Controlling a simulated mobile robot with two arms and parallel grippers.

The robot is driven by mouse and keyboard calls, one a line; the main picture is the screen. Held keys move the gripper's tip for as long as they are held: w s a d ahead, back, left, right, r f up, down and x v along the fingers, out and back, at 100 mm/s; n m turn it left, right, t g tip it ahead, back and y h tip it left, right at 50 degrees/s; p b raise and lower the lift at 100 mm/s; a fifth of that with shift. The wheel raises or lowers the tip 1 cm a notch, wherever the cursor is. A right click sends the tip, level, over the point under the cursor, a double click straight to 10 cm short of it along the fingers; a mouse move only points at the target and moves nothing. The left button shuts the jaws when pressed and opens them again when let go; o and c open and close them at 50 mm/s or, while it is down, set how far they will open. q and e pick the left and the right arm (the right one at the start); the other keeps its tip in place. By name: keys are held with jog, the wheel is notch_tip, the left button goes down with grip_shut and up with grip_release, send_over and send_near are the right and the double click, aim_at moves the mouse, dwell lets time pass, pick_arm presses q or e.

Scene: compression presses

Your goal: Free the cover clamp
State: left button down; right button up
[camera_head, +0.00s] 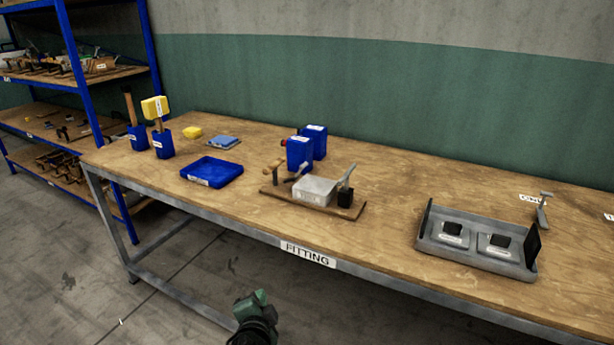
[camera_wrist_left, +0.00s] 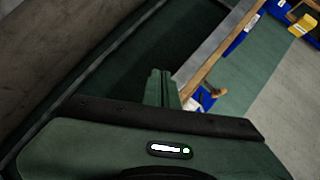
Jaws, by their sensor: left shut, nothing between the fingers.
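A clamp fixture sits on a wooden base board (camera_head: 350,211) near the middle of the bench. A pale translucent box (camera_head: 314,190) rests on the board. A grey upright lever on a black block (camera_head: 345,197) stands at its right end, and a wooden-handled clamp part (camera_head: 276,165) is at its left end. Which part is the cover clamp's catch is too small to tell. My left gripper (camera_head: 252,304) is low in front of the bench, apart from the fixture. Its green fingers (camera_wrist_left: 160,88) are shut and empty in the left wrist view. My right gripper is out of view.
The bench front edge, labelled FITTING (camera_head: 308,253), lies between my left gripper and the fixture. A blue tray (camera_head: 212,172) is left of the fixture, blue containers (camera_head: 299,153) behind it, and a grey tray (camera_head: 477,258) to the right. Shelving (camera_head: 75,60) stands at far left.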

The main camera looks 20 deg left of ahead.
pick_arm(q)
jog(key=w+d+r+m+t+h, duration=0.1)
jog(key=w+r+m+t, duration=0.2)
jog(key=w+r+m, duration=0.2)
jog(key=w+d+r+m+t+h, duration=0.1)
jog(key=w+r+m+t, duration=0.3)
jog(key=w+m, duration=0.4)
jog(key=w+r+h, duration=0.1)
jog(key=w, duration=0.3)
jog(key=shift+d+r+m, duration=0.15)
jog(key=shift+d+m, duration=0.25)
jog(key=shift+w, duration=0.1)
